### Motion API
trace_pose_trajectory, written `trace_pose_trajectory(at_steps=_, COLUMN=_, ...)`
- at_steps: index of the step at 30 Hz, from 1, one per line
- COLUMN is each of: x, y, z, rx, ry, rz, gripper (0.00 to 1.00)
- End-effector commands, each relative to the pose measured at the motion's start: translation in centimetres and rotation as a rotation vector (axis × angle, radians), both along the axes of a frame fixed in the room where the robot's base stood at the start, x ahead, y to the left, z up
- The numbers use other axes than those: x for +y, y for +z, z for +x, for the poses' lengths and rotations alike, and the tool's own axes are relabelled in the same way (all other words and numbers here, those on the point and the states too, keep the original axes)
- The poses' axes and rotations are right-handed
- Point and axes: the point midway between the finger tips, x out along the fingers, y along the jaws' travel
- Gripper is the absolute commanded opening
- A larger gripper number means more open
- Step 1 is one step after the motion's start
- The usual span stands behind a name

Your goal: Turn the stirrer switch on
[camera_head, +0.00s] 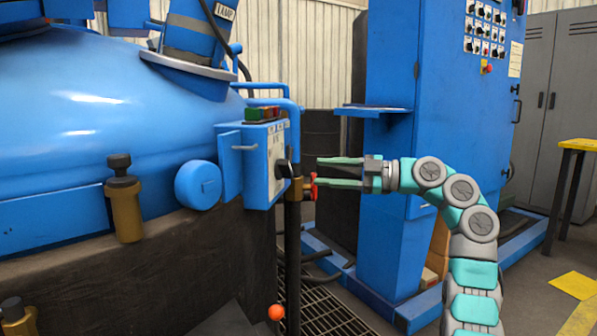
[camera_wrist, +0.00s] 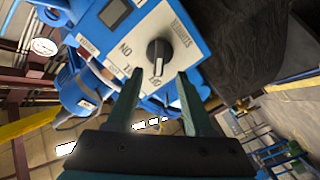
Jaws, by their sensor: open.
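The stirrer switch is a black rotary knob (camera_wrist: 158,51) on the pale front plate of a blue control box; the plate, lettered STIRRER, shows rotated in the wrist view. An ON label (camera_wrist: 125,50) is beside the knob, and a second label, partly legible, is below it. The knob's grip lies roughly upright in that view. In the head view the knob (camera_head: 284,169) is on the box's right face. My gripper (camera_head: 317,171) is open and level, facing the knob with a small gap. In the wrist view my gripper's fingertips (camera_wrist: 159,74) straddle the area just below the knob, not gripping it.
A red-handled brass valve (camera_head: 302,189) on a dark upright pipe (camera_head: 293,225) sits close to my lower finger. Coloured buttons (camera_head: 263,113) top the control box (camera_head: 230,165). A tall blue cabinet (camera_head: 385,160) with a shelf (camera_head: 373,110) stands behind my gripper.

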Motion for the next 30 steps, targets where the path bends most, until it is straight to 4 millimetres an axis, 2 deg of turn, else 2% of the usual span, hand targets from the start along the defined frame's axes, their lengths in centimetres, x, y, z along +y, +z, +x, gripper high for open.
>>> trace_pose_trajectory(at_steps=9, x=4.6, y=0.0, z=0.8, rx=0.003, ry=0.000, rz=0.002, gripper=0.53)
trace_pose_trajectory(at_steps=15, x=6.7, y=0.0, z=1.2, rx=0.004, ry=0.001, rz=0.000, gripper=0.53)
trace_pose_trajectory(at_steps=26, x=7.2, y=0.0, z=1.3, rx=0.004, ry=-0.001, rz=0.000, gripper=0.53)
trace_pose_trajectory(at_steps=30, x=7.2, y=0.0, z=1.3, rx=0.003, ry=-0.001, rz=0.000, gripper=0.37)
